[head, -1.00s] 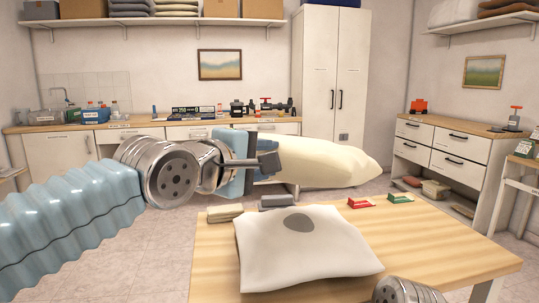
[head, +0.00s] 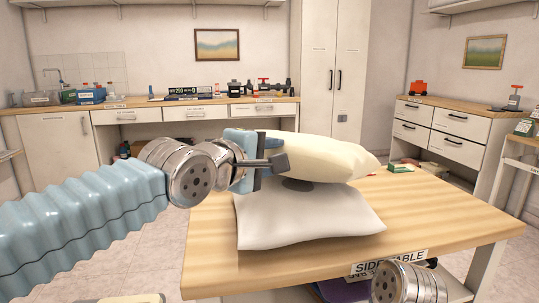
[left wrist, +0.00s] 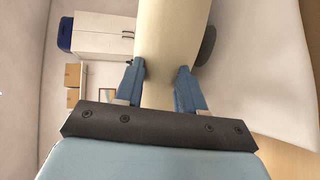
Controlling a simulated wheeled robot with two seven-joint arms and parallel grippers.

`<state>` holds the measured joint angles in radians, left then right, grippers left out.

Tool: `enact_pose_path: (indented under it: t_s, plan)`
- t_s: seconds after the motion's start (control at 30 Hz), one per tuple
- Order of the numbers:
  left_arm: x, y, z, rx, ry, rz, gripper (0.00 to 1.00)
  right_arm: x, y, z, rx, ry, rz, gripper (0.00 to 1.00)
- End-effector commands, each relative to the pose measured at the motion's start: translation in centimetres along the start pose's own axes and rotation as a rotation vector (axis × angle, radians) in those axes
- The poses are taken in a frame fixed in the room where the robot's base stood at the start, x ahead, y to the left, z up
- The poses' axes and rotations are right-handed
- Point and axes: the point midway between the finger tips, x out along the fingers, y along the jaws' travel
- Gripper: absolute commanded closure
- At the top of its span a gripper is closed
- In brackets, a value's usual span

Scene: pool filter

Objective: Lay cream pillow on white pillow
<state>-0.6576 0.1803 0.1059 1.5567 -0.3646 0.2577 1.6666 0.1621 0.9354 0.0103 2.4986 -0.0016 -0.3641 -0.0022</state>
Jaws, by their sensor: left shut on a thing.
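My left gripper (head: 272,166) is shut on the near left end of the cream pillow (head: 325,156). In the left wrist view the cream pillow (left wrist: 172,35) passes between the two blue fingers (left wrist: 160,88). The white pillow (head: 312,218) lies on the wooden table below it and also shows in the left wrist view (left wrist: 262,75). The cream pillow is over the back part of the white pillow; I cannot tell whether they touch. A dark grey round patch (head: 297,184) on the white pillow shows just under the cream pillow. My right gripper's fingers are not visible.
The wooden side table (head: 440,215) has clear room to the right of the pillows. A small green and white box (head: 400,168) lies at its back edge. A workbench (head: 150,102), a white cabinet (head: 330,70) and drawers (head: 440,130) stand along the walls.

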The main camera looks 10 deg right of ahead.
Motion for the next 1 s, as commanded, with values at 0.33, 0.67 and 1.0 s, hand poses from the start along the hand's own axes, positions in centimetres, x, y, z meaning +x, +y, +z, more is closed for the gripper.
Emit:
enact_pose_path:
  t_s: [0.33,0.67,1.0]
  plan:
    - [-0.04,0.15,0.01,0.000,0.000,0.002,0.31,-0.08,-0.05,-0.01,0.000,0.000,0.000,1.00]
    - [0.01,0.01,0.00,0.000,0.000,-0.002,0.11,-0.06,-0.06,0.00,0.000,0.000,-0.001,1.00]
    - [-0.02,0.08,0.01,0.000,0.000,0.000,0.00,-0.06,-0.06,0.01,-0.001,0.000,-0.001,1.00]
